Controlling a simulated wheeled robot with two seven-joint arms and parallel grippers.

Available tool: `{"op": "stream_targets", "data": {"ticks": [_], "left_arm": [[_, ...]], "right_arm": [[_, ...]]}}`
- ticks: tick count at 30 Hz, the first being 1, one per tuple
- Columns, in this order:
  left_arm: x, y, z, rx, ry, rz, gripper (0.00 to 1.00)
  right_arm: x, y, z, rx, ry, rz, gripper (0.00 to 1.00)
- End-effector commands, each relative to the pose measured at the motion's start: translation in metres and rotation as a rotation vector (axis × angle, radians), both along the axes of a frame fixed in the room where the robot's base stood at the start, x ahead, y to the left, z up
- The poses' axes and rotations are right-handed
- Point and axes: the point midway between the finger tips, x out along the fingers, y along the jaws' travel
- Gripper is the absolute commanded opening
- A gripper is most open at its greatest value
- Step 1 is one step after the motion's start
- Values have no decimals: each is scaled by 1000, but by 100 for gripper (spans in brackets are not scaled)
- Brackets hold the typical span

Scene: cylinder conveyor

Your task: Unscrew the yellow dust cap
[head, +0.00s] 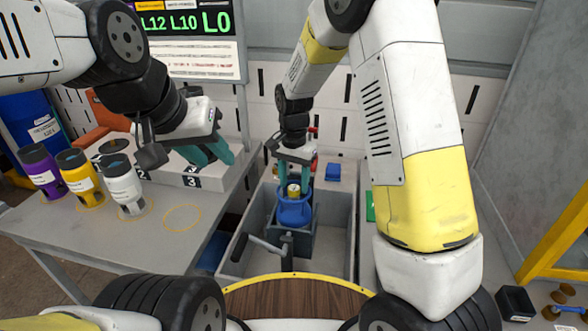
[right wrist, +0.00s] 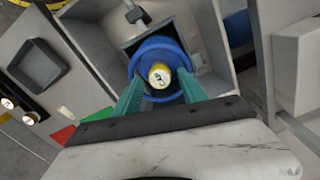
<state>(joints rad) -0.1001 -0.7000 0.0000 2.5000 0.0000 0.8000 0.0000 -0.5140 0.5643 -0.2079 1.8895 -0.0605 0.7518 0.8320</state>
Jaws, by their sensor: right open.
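The yellow dust cap (head: 294,190) sits on top of a blue cylinder (head: 293,211), which stands upright in a grey holder inside a grey bin. My right gripper (head: 294,160) points down over the cylinder, its teal fingers open on either side of the cap. In the right wrist view the cap (right wrist: 160,75) shows between and just beyond the fingertips (right wrist: 159,84), with the blue collar (right wrist: 160,48) around it. I see no finger closed on the cap. My left gripper (head: 214,150) hangs above the left table; its finger gap is unclear.
Purple (head: 41,171), yellow (head: 79,177) and white (head: 124,187) cylinders stand on the left table (head: 150,240). A grey lever (head: 262,246) stands in front of the holder. The bin walls (head: 345,238) surround the cylinder. A blue block (head: 333,171) lies behind the bin.

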Motion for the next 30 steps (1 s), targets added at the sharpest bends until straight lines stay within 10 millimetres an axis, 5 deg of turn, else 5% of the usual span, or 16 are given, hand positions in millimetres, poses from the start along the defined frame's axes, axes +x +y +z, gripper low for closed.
{"op": "stream_targets", "data": {"ticks": [10,20,30], "left_arm": [[0,0,0,0,0,0,36],[0,0,0,0,0,0,36],[0,0,0,0,0,0,36]], "right_arm": [[0,0,0,0,0,-54,49],[0,0,0,0,-1,-510,49],[0,0,0,0,0,-532,49]]}}
